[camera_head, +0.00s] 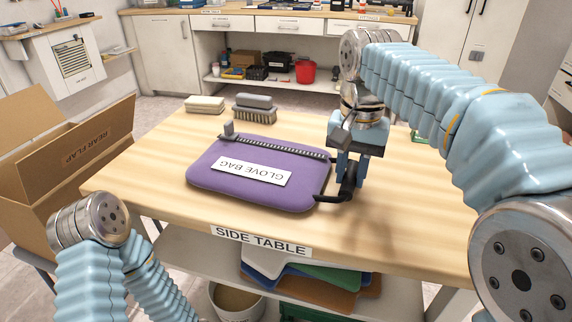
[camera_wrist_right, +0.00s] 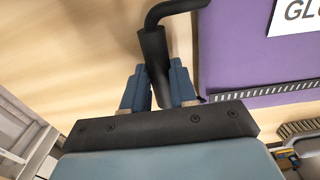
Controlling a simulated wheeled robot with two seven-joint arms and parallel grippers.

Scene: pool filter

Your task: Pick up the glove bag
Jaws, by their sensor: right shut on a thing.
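The glove bag (camera_head: 222,187) is a flat purple case with a white label, a dark zipper strip and a black handle on its right side. It lies on the wooden side table (camera_head: 150,185). My right gripper (camera_head: 349,181) points down at the bag's right edge and is shut on the black handle. In the right wrist view, the handle (camera_wrist_right: 153,52) runs between the two blue fingers of the right gripper (camera_wrist_right: 157,90), with the purple bag beside it. My left arm shows at the lower left, but its gripper is out of view.
A grey brush (camera_head: 254,108) and a pale block (camera_head: 205,103) sit at the table's back left. An open cardboard box (camera_head: 40,140) stands left of the table. The table's front right is clear. Coloured boards lie on the shelf below.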

